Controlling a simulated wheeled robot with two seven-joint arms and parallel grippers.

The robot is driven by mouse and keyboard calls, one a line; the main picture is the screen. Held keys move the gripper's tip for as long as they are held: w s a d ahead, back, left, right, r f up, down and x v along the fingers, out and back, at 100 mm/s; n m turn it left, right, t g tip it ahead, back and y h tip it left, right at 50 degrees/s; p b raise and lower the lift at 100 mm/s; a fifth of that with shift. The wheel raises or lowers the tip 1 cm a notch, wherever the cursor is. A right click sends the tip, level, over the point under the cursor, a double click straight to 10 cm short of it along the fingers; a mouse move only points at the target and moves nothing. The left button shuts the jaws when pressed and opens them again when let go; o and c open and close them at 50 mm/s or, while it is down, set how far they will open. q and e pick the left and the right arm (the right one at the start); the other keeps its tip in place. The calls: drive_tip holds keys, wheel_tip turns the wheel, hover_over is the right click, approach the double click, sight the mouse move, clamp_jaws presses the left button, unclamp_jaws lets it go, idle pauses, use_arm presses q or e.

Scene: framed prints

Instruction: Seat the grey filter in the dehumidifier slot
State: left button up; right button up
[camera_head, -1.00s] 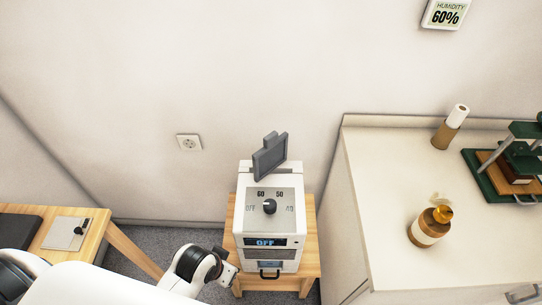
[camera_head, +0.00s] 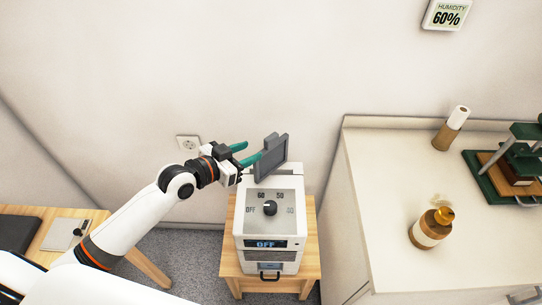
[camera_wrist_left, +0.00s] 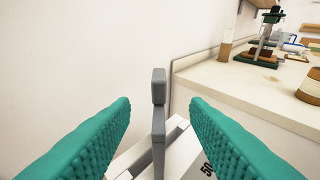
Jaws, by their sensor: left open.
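The grey filter (camera_head: 271,158) stands tilted at the top rear of the white dehumidifier (camera_head: 270,225); how deep it sits in the slot is hidden. The dehumidifier's display reads OFF. My left gripper (camera_head: 245,152) is open at the filter's left side, its teal fingers reaching toward it. In the left wrist view the filter (camera_wrist_left: 158,130) shows edge-on between the two spread fingers, apart from both, with the dehumidifier's white top (camera_wrist_left: 180,150) below. My right gripper is not in view.
The dehumidifier stands on a wooden stool (camera_head: 228,270). A counter (camera_head: 385,190) on the right holds a brown bottle (camera_head: 432,228), a paper roll (camera_head: 451,128) and a green press (camera_head: 505,165). A wall socket (camera_head: 188,142) is behind my left arm.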

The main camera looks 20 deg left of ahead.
sight(276, 139)
use_arm(q)
drive_tip(key=p+x, duration=0.1)
drive_tip(key=x, duration=0.4)
drive_tip(key=shift+w+d+r, duration=0.1)
drive_tip(key=shift+w+d, duration=0.15)
drive_tip(key=shift+p+x, duration=0.65)
drive_tip(key=shift+x, duration=2.25)
drive_tip(key=shift+a, duration=0.25)
drive_tip(key=shift+c, duration=0.9)
clamp_jaws()
